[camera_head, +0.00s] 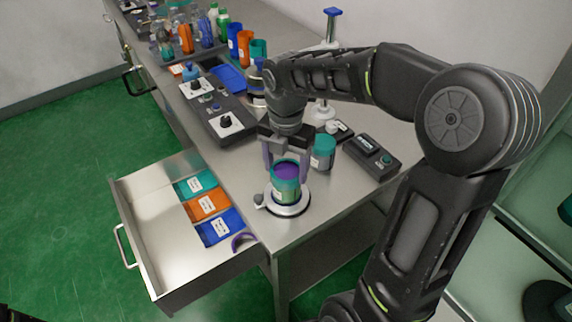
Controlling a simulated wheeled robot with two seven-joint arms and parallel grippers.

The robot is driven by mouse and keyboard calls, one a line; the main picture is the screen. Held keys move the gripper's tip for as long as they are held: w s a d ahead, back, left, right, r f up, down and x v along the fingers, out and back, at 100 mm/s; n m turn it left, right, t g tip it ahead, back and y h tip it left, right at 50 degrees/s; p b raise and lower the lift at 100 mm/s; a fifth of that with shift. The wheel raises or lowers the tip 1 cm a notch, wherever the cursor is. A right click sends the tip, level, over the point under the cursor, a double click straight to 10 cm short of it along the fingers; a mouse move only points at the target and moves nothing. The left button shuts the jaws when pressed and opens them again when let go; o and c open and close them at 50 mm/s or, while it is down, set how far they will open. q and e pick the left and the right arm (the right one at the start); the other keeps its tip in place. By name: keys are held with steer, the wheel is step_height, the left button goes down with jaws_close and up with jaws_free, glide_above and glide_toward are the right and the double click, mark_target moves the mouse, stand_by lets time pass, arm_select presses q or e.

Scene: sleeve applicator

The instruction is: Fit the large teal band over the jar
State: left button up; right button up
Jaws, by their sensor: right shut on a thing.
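The large teal band (285,171) is at the front corner of the steel table, at the top of the jar (285,193). A purple surface shows inside its rim. The jar stands upright in a round, pale holder (292,210). My right gripper (286,172) reaches down from above, with one purple finger on each side of the band, shut on it. How far the band sits down over the jar is hard to tell. My left gripper is not in view.
A black control box (371,156) is to the right. An open drawer (150,215) at left holds teal, orange and blue packets. Bottles and cups crowd the table's far end.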

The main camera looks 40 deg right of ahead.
steer(key=o, duration=1.5)
step_height(320, 180, up, 6)
steer(key=p, duration=0.5)
step_height(320, 180, up, 5)
steer(key=p, duration=0.4)
steer(key=shift+f, duration=0.1)
stand_by(0.6)
